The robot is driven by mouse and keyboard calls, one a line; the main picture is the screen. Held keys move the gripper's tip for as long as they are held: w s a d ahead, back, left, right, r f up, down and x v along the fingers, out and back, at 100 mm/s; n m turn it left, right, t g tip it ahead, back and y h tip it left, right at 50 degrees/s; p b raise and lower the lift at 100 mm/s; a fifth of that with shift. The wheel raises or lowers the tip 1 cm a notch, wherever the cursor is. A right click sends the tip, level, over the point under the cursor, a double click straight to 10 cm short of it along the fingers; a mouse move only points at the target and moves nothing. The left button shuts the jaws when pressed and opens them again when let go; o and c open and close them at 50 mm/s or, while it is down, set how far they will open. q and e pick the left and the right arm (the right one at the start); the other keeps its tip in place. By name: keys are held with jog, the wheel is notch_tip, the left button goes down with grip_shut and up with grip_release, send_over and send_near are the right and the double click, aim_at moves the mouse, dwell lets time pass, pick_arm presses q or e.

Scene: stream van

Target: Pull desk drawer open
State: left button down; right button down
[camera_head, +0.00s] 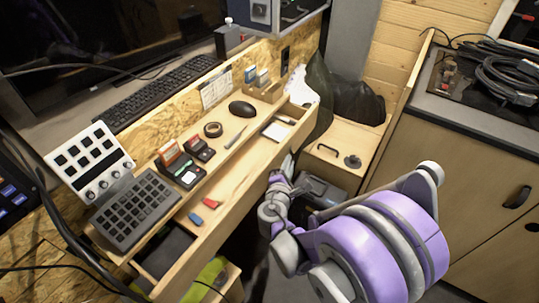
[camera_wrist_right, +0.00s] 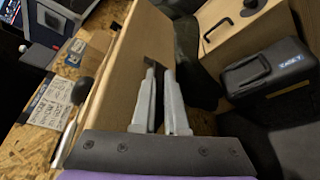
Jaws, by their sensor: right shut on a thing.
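The desk drawer (camera_head: 238,198) is a long, light wooden drawer under the desktop, and it stands partly open with its contents showing. Its front panel also fills the middle of the right wrist view (camera_wrist_right: 122,82), with a dark cut-out near its upper edge. My right gripper (camera_head: 287,165) is at the drawer front, towards its far end. In the right wrist view its two grey fingers (camera_wrist_right: 159,70) reach to the cut-out and are shut on the drawer front; the exact contact at the tips is hard to see. My left gripper is not in view.
A wooden box (camera_head: 335,158) and a black case (camera_wrist_right: 268,72) stand beyond the drawer. A cabinet (camera_head: 470,165) bounds the right side.

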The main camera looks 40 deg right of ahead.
jog(key=s, duration=0.2)
jog(key=s+d, duration=0.1)
jog(key=s, duration=0.1)
jog(key=shift+d, duration=0.1)
jog(key=c, duration=1.2)
grip_release()
jog(key=shift+c, duration=0.2)
jog(key=p+v, duration=0.1)
jog(key=v, duration=0.9)
jog(key=shift+s+a+p, duration=0.25)
jog(key=shift+a+p, duration=0.05)
jog(key=shift+p, duration=0.05)
